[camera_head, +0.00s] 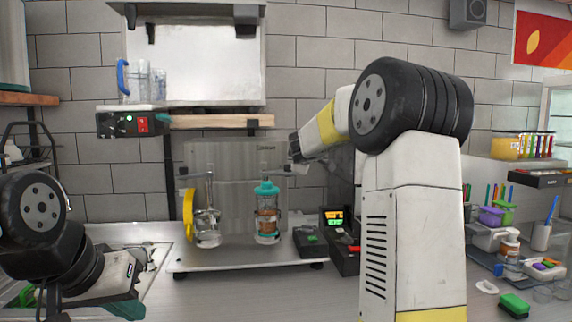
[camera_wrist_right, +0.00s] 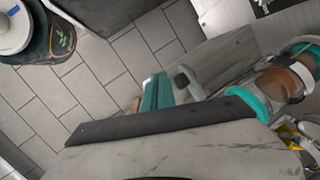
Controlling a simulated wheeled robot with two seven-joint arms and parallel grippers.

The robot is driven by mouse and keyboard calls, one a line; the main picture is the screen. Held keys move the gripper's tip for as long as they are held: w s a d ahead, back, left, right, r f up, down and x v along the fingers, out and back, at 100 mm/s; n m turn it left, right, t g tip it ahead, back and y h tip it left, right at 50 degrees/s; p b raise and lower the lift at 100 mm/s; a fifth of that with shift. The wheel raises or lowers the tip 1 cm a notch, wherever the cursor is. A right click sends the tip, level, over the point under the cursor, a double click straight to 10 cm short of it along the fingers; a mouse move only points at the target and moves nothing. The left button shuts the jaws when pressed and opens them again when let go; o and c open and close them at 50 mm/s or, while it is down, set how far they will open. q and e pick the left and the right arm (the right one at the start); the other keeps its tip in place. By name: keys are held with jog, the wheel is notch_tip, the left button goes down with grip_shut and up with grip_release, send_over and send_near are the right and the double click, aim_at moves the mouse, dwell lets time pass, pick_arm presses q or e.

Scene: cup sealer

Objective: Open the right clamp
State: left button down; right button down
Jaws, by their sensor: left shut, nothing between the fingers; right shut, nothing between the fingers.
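The cup sealer's white base (camera_head: 225,258) stands on the counter with a grey back plate (camera_head: 228,150). A jar with a teal lid (camera_head: 267,190) stands upright on its right half; it also shows at the right of the right wrist view (camera_wrist_right: 285,82). I cannot clearly make out the right clamp; grey hardware lies beside the jar top. My right forearm reaches in above it, and the fingertips are hidden in the head view. In the right wrist view my right gripper (camera_wrist_right: 155,92) shows teal fingertips together, near grey hardware. My left gripper (camera_head: 128,306) is shut and empty, low at left.
A clear glass vessel (camera_head: 207,228) and a yellow handle (camera_head: 189,213) are on the base's left half. A small device with a lit screen (camera_head: 334,218) stands right of the base. A shelf (camera_head: 222,121) hangs above. Tubs and a green sponge (camera_head: 514,305) are at right.

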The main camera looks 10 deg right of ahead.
jog(key=s+d+r, duration=0.2)
jog(key=s+d, duration=0.3)
jog(key=shift+s+d, duration=0.15)
jog(key=shift+s, duration=0.15)
jog(key=s+f+m+g, duration=0.15)
jog(key=s+m, duration=0.35)
jog(key=s, duration=0.5)
jog(key=s+a+f+m+g+y, duration=0.2)
jog(key=s+a+f, duration=0.3)
jog(key=s, duration=0.4)
jog(key=s+a+f+m+g+y, duration=0.2)
jog(key=s+a+f, duration=0.3)
jog(key=s, duration=0.5)
jog(key=s+a+f+m+g+y, duration=0.2)
jog(key=s+a+f, duration=0.3)
jog(key=s+a, duration=0.2)
jog(key=shift+s+f, duration=0.3)
jog(key=shift+s, duration=0.85)
jog(key=shift+g, duration=0.25)
